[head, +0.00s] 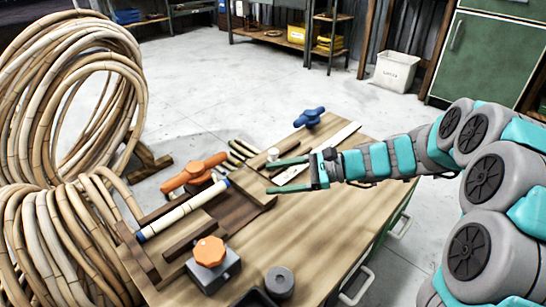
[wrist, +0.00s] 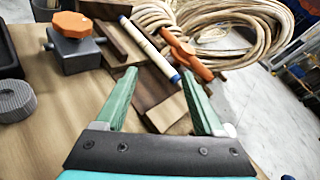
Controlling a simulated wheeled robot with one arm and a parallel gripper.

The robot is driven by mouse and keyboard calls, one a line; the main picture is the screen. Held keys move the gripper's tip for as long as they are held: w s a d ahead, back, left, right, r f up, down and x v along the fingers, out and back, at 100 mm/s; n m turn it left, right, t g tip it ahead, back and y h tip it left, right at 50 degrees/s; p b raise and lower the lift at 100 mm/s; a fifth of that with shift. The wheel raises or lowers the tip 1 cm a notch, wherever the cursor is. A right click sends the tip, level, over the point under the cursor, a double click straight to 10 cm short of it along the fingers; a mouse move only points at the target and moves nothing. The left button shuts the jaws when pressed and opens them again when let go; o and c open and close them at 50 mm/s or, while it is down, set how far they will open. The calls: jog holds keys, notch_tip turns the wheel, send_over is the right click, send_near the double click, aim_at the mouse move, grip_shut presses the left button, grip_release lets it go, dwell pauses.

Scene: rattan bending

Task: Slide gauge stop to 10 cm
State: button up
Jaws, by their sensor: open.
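My gripper (head: 270,178) is open and empty above the workbench, pointing left in the head view. In the wrist view its green fingers (wrist: 159,76) stand apart with wood pieces beyond them. A grey block with an orange knob (head: 210,256) sits on the near left of the bench; it may be the gauge stop, but no label confirms this. It also shows at upper left in the wrist view (wrist: 74,45), apart from my fingers. A white ruler-like strip (head: 335,143) lies at the bench's far side, partly behind my gripper. Its marks are too small to read.
A pale rod with blue ends (head: 182,210) lies across dark wood pieces beside an orange clamp handle (head: 194,172). A blue knob (head: 309,117) is at the far edge. A dark grey cylinder (head: 279,282) stands near front. Rattan coils (head: 70,110) stand left. The bench's right side is clear.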

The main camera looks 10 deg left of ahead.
jog(key=w+f+m+t+y+b, duration=0.1)
jog(key=w+f+m+t+y, duration=0.2)
jog(key=w, duration=0.6)
jog(key=m+t, duration=0.3)
jog(key=m, duration=0.2)
send_near(273, 151)
jog(key=shift+w+a+f+b, duration=0.15)
jog(key=shift+a+f+b, duration=0.1)
jog(key=shift+a, duration=0.35)
jog(key=shift+w+a+f+b, duration=0.15)
jog(key=shift+a+f+b, duration=0.1)
jog(key=shift+a, duration=0.35)
jog(key=shift+w+a, duration=0.15)
jog(key=shift+a, duration=0.05)
jog(key=x, duration=0.7)
jog(key=shift+a, duration=0.1)
jog(key=shift+c, duration=0.2)
grip_shut()
